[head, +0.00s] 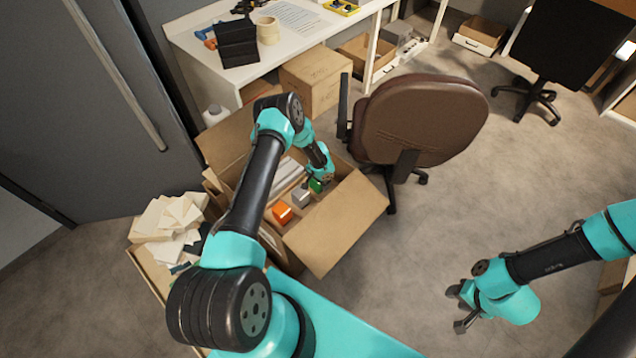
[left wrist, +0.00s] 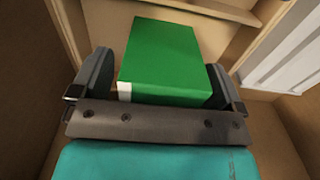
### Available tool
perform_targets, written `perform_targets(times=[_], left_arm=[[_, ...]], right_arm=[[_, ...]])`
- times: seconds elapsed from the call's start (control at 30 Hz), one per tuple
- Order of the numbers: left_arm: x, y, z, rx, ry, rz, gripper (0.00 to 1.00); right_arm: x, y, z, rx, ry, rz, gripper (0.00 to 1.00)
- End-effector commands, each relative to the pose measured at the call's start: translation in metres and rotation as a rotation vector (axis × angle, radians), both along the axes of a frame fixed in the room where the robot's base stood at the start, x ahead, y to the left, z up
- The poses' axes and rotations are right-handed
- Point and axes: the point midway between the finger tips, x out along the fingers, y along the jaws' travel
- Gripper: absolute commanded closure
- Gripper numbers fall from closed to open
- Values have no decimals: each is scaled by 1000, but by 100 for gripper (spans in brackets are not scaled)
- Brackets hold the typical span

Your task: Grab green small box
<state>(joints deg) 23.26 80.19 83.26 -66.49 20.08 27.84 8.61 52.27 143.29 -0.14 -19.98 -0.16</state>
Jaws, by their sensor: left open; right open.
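The small green box (left wrist: 160,55) fills the middle of the left wrist view, with a white patch at its lower left corner. In the head view only a bit of the green box (head: 315,185) shows beneath my left gripper (head: 318,177). My left gripper (left wrist: 158,85) is open, with one finger on each side of the green box; I cannot tell whether the fingers touch it. My right gripper (head: 462,307) is open and empty above the floor at the right.
The green box is inside an open carton (head: 335,222) with raised flaps. An orange box (head: 282,212) and a grey box (head: 301,196) lie beside it. A brown chair (head: 420,120) stands close behind the carton. Papers (head: 168,218) are piled at the left.

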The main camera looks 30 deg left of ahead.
Motion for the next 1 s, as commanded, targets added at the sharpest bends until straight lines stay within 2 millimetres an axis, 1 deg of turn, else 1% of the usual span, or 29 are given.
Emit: perform_targets(times=[0.33,0.9,1.0], left_arm=[[0,0,0,0,1,0,7],[0,0,0,0,1,0,62],[0,0,0,0,0,0,62]], right_arm=[[0,0,0,0,0,0,57],[0,0,0,0,0,0,57],[0,0,0,0,0,0,57]])
